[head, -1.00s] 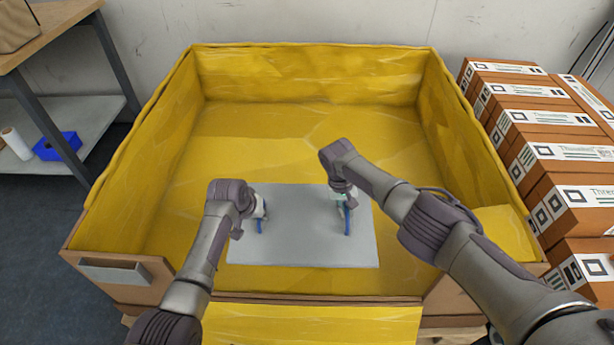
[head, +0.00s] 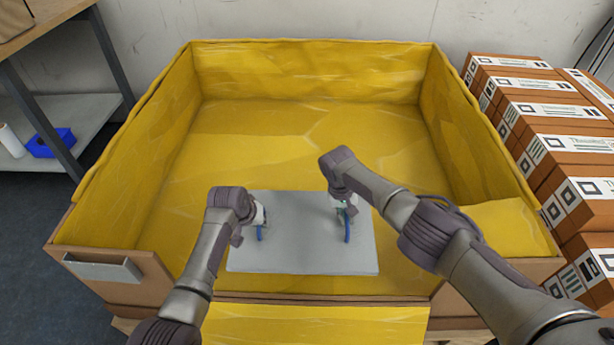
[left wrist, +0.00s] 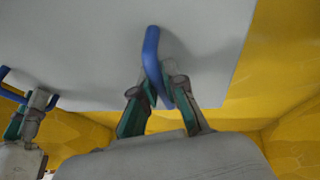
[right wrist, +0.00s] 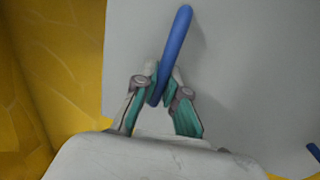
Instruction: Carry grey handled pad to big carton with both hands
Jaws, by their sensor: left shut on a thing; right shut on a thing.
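The grey pad (head: 297,245) with two blue handles is over the front part of the big carton (head: 310,72), which has yellow-lined walls. My left gripper (head: 261,226) is shut on the pad's left handle, and the left wrist view shows the fingers around this blue bar (left wrist: 152,50). My right gripper (head: 346,212) is shut on the right handle, a blue bar (right wrist: 176,40) in the right wrist view. The pad looks roughly level. I cannot tell its exact height above the carton floor.
Stacked brown boxes with white labels (head: 565,140) stand close along the carton's right side. A shelf unit (head: 90,120) with a blue bin (head: 50,143) stands at the left. The yellow floor behind the pad (head: 300,140) is clear.

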